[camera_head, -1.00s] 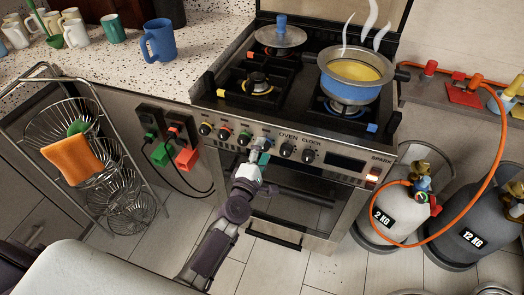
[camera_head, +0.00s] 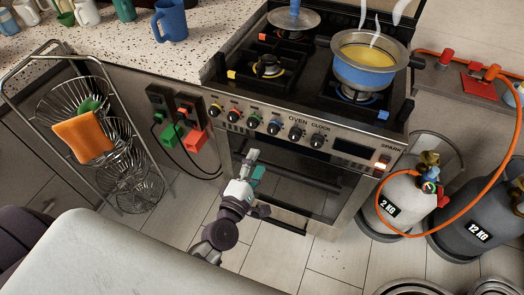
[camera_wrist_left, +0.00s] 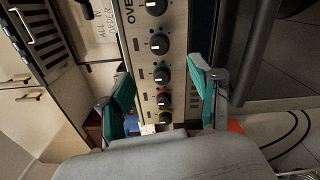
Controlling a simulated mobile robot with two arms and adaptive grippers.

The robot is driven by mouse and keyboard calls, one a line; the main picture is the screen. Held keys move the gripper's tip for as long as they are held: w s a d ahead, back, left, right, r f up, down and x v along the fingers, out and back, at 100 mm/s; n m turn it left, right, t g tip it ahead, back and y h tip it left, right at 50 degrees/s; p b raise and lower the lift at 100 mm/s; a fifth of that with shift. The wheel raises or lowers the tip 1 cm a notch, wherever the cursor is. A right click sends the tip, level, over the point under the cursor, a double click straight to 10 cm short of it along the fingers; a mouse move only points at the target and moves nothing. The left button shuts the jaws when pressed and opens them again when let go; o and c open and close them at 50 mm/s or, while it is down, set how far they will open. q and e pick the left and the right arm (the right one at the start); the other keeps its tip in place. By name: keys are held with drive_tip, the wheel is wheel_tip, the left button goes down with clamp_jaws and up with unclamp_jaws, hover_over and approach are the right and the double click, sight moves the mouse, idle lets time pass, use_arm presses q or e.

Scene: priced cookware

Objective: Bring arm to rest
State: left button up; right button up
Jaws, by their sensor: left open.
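My left gripper (camera_head: 254,166) is in front of the stove (camera_head: 290,185), below its row of knobs (camera_head: 253,121), and apart from them. It is open and empty. In the left wrist view its two teal-padded fingers (camera_wrist_left: 165,100) stand apart with the knob panel (camera_wrist_left: 157,70) seen between and beyond them. Nothing is between the fingertips. My right gripper is not in either view.
A steaming pot (camera_head: 366,65) with yellow contents stands on the right burner. A lid (camera_head: 294,19) lies at the back left of the hob. A wire rack (camera_head: 117,145) stands left. Gas cylinders (camera_head: 408,200) with an orange hose stand right. Open floor lies in front.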

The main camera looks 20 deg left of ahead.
use_arm(q)
drive_tip(key=shift+s, duration=0.4)
drive_tip(key=s+f+m+g, duration=0.3)
drive_tip(key=s+f+m, duration=0.2)
drive_tip(key=f, duration=0.6)
drive_tip(key=s+f+m+g+h, duration=0.1)
drive_tip(key=s+f+m+g, duration=0.25)
drive_tip(key=f, duration=0.65)
drive_tip(key=s+f+m+g, duration=0.3)
drive_tip(key=s+f+m, duration=0.25)
drive_tip(key=f, duration=0.55)
drive_tip(key=s+a+f+m+g, duration=0.2)
drive_tip(key=s+f+m, duration=0.1)
drive_tip(key=s, duration=0.5)
drive_tip(key=s+a+f+m+g+y+p, duration=0.1)
drive_tip(key=s+a+f+m+g, duration=0.1)
drive_tip(key=s+f, duration=0.3)
drive_tip(key=s+a+f+m+g, duration=0.2)
drive_tip(key=s+f, duration=0.3)
drive_tip(key=s, duration=0.6)
drive_tip(key=shift+m+g+y, duration=0.3)
drive_tip(key=shift+m+g, duration=0.45)
drive_tip(key=shift+m, duration=0.05)
